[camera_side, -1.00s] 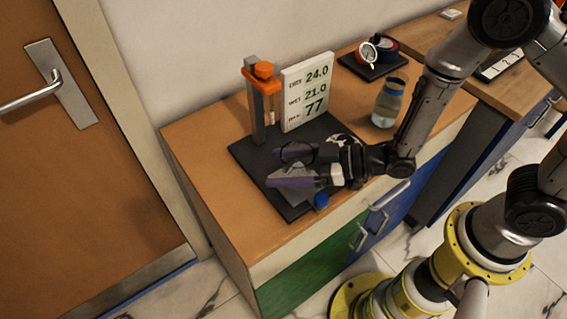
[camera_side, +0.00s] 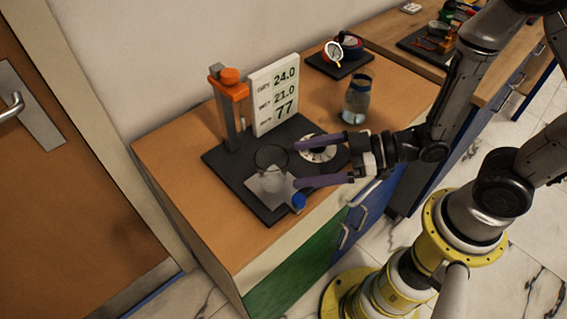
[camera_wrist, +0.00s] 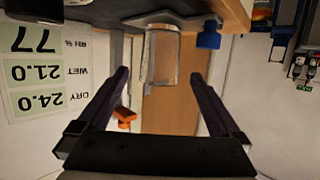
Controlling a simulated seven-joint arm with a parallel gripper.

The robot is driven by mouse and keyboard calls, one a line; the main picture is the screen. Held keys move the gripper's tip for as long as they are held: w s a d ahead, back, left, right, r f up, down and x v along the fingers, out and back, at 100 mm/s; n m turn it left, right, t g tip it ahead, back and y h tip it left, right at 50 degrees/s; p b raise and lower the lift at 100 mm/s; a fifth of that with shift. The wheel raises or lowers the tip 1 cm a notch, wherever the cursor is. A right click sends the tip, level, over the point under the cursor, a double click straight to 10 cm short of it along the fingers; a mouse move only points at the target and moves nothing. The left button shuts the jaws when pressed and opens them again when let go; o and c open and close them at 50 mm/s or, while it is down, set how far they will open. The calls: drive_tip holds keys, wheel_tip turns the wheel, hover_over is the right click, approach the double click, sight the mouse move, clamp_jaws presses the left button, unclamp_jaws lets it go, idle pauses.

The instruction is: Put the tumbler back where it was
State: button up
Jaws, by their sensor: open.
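A clear glass tumbler (camera_side: 271,159) stands upright on a grey square plate (camera_side: 268,188) at the front of a black base board. It also shows upside down in the wrist view (camera_wrist: 162,62), ahead of the fingers. My gripper (camera_side: 298,163) is open and empty, its two purple fingers pointing left towards the tumbler from the right. In the wrist view the fingers (camera_wrist: 158,76) are wide apart with nothing between them, and the tumbler lies beyond their tips.
A blue knob (camera_side: 299,202) sits by the plate's front corner. Behind are a post with an orange clamp (camera_side: 230,85) and a white readings board (camera_side: 275,95). A white dial (camera_side: 318,150) lies near the upper finger. A jar of liquid (camera_side: 356,100) stands at the back right.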

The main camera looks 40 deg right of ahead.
drive_tip(key=shift+v, duration=0.85)
drive_tip(key=w+d+r+m+h, duration=0.2)
drive_tip(key=d+r+h, duration=0.1)
drive_tip(key=d+h, duration=0.3)
drive_tip(key=w+d+r+m+h, duration=0.2)
drive_tip(key=d+r+h, duration=0.15)
drive_tip(key=d, duration=0.35)
drive_tip(key=s+d+r+m+g, duration=0.1)
drive_tip(key=s+r+m+g, duration=0.1)
drive_tip(key=s, duration=0.5)
drive_tip(key=s+d+r+m+g, duration=0.2)
drive_tip(key=s+r+m, duration=0.1)
drive_tip(key=s, duration=0.5)
drive_tip(key=shift+r+g+h, duration=0.4)
drive_tip(key=shift+r+h, duration=0.05)
drive_tip(key=shift+r, duration=0.35)
